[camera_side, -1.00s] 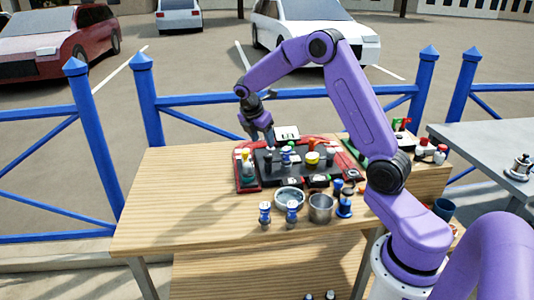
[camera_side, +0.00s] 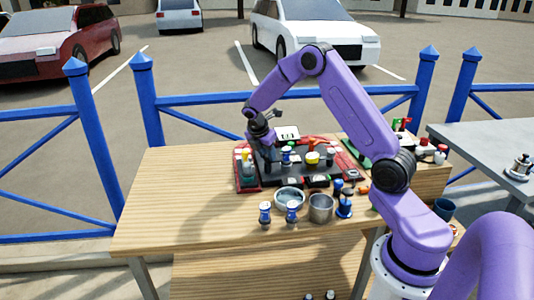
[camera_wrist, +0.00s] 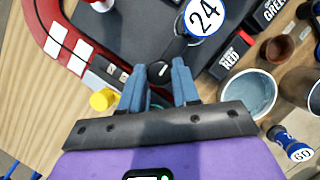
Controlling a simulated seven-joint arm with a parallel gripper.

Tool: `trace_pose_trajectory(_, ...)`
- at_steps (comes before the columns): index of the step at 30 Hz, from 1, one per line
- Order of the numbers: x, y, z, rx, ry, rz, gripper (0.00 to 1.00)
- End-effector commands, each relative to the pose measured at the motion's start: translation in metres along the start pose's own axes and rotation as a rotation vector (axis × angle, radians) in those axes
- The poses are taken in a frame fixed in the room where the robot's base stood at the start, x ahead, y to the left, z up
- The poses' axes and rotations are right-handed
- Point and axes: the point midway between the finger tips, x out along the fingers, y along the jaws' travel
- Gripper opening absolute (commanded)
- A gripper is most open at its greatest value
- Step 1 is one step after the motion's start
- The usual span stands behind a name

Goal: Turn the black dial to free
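The black dial (camera_wrist: 158,72) is a small round knob with a white mark, set on the dark panel (camera_wrist: 132,25) in the wrist view. My gripper (camera_wrist: 159,66) is open. Its two blue-grey fingers stand on either side of the dial, with a visible gap to each finger. Whether the fingertips reach down to the dial's height I cannot tell. In the side view, my gripper (camera_side: 270,148) points down over the left part of the panel, and the dial is too small to make out there.
A white disc marked 24 (camera_wrist: 205,16) stands close beyond the right finger. A yellow knob (camera_wrist: 103,99) is left of the fingers. The table's left side (camera_side: 170,200) is clear.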

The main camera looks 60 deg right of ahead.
Motion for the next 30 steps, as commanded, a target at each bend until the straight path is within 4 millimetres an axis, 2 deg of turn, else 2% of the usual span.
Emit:
trace_pose_trajectory(2,-0.0002,0.0,0.0001,0.0,0.0,0.0,0.0)
trace_pose_trajectory(14,-0.0002,0.0005,-0.0001,0.058,-0.001,-0.026,0.01)
trace_pose_trajectory(20,-0.0003,0.0016,-0.0003,0.177,-0.001,-0.076,0.01)
trace_pose_trajectory(30,0.0002,0.0034,0.0009,0.47,-0.001,-0.196,0.01)
